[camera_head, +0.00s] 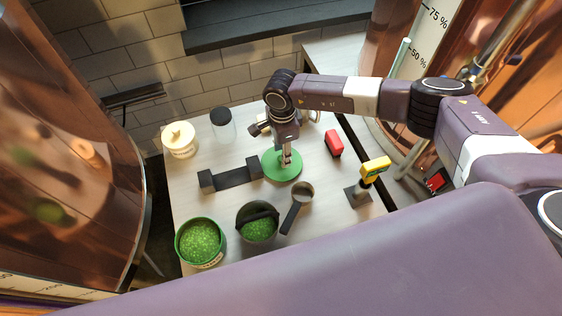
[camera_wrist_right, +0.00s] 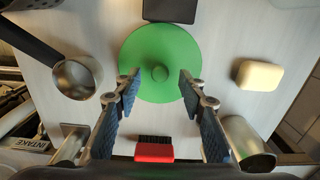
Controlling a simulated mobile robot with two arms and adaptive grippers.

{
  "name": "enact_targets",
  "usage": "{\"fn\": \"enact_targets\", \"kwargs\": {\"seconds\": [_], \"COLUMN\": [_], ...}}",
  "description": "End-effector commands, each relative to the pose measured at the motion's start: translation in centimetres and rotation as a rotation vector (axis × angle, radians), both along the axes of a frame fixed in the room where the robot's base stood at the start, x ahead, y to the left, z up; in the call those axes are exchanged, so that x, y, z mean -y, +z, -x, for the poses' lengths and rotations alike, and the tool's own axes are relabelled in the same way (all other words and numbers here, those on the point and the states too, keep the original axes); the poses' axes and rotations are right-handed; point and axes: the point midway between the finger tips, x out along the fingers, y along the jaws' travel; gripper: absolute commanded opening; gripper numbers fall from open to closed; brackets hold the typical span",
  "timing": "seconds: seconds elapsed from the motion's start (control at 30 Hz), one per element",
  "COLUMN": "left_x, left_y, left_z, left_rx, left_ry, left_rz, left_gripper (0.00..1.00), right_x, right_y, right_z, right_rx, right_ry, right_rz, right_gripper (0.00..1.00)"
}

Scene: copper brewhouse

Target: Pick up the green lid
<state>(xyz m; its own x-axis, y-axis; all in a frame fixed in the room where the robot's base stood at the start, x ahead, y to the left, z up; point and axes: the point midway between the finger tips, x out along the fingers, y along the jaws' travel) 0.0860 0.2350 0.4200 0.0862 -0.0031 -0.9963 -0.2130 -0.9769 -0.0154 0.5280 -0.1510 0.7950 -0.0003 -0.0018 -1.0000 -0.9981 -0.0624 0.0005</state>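The green lid (camera_head: 282,168) is a flat round disc lying on the light worktop (camera_head: 330,205). In the right wrist view the lid (camera_wrist_right: 150,42) shows a small round knob (camera_wrist_right: 159,73) at its middle. My right gripper (camera_head: 286,160) points down over the lid, partly covering it in the head view. In the wrist view the right gripper (camera_wrist_right: 159,84) is open, with one finger on each side of the knob and a gap to both. I cannot tell its exact height above the lid. My left gripper is not in view.
A black stand (camera_head: 235,179) is close beside the lid. A pale yellow block (camera_wrist_right: 260,75) shows in the wrist view.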

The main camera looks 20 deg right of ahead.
Motion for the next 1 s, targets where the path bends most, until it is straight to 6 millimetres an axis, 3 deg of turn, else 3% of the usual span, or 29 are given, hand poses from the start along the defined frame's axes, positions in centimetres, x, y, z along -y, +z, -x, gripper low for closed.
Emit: {"fn": "enact_targets", "kwargs": {"seconds": [0.03,0.1,0.37,0.73,1.0], "left_x": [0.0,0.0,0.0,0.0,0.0], "left_y": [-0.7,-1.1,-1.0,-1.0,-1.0], "left_z": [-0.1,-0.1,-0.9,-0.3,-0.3], "left_rx": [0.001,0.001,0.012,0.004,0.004], "left_ry": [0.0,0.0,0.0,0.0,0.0], "left_rz": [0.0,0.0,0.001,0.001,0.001], "left_gripper": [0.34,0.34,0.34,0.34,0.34], "right_x": [0.0,-0.1,-0.1,-0.1,-0.2], "right_y": [-1.4,-2.3,-2.7,-2.6,-2.7], "right_z": [0.4,0.7,0.8,0.8,0.8], "right_rx": [-0.002,-0.001,0.001,0.0,0.001], "right_ry": [0.002,0.004,0.006,0.005,0.005], "right_rz": [0.0,0.0,-0.002,-0.002,-0.002], "right_gripper": [0.37,0.37,0.37,0.0,0.0]}}
